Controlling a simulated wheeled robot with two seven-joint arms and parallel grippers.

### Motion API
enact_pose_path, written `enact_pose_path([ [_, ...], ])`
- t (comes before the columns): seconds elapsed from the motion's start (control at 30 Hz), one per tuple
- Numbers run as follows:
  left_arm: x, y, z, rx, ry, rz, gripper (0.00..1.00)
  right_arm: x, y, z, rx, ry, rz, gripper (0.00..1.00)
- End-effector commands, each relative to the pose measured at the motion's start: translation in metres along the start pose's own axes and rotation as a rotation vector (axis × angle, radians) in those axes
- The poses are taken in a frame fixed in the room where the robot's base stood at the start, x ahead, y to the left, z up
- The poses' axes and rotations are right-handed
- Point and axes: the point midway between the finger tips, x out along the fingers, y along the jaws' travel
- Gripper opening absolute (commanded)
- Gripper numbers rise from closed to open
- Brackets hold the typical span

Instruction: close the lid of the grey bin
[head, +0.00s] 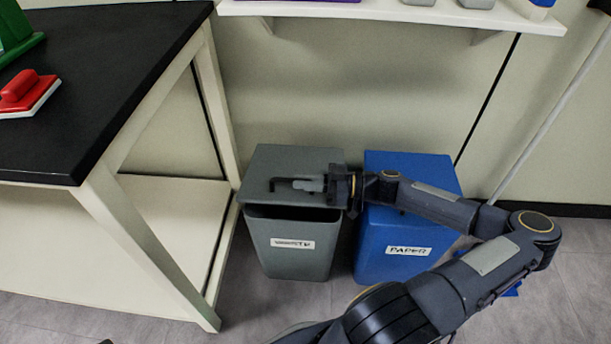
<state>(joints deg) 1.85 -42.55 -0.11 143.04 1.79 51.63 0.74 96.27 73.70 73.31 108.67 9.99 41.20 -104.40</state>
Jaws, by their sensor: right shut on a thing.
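The grey bin (291,262) stands on the floor with a label on its front. Its grey lid (285,158) lies over the top, and a dark gap shows between the lid's front edge and the bin's rim. My left gripper is not in view.
A blue bin (393,262) labelled PAPER stands just right of the grey bin, with my right arm across it. A black-topped table (95,75) with a red-handled tool (25,90) is at left. A white shelf (400,12) hangs above.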

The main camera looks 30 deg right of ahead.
Motion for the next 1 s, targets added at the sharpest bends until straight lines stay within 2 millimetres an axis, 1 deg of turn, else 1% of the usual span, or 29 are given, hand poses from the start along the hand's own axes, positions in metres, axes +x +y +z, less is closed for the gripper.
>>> enact_pose_path([
  [0.03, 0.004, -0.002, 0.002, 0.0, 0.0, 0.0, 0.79, -0.001, 0.002, 0.009, -0.003, 0.0, 0.008, 0.0],
  [0.23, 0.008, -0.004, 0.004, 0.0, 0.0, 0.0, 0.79, -0.001, -0.001, 0.021, -0.001, -0.001, 0.009, 0.0],
  [0.4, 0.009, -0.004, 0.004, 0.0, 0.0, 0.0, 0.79, -0.001, -0.003, 0.025, 0.001, -0.001, 0.009, 0.0],
  [0.77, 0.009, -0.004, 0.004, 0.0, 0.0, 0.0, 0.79, -0.001, -0.003, 0.025, 0.003, 0.0, 0.008, 0.0],
  [0.8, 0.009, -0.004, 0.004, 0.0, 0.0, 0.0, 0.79, -0.001, -0.003, 0.025, 0.003, 0.0, 0.007, 0.17],
  [0.93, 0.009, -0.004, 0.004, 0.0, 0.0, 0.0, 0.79, -0.001, -0.004, 0.024, 0.001, 0.0, 0.006, 0.34],
  [1.0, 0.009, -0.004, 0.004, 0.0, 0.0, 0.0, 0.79, -0.001, -0.004, 0.024, 0.0, 0.0, 0.005, 0.34],
])
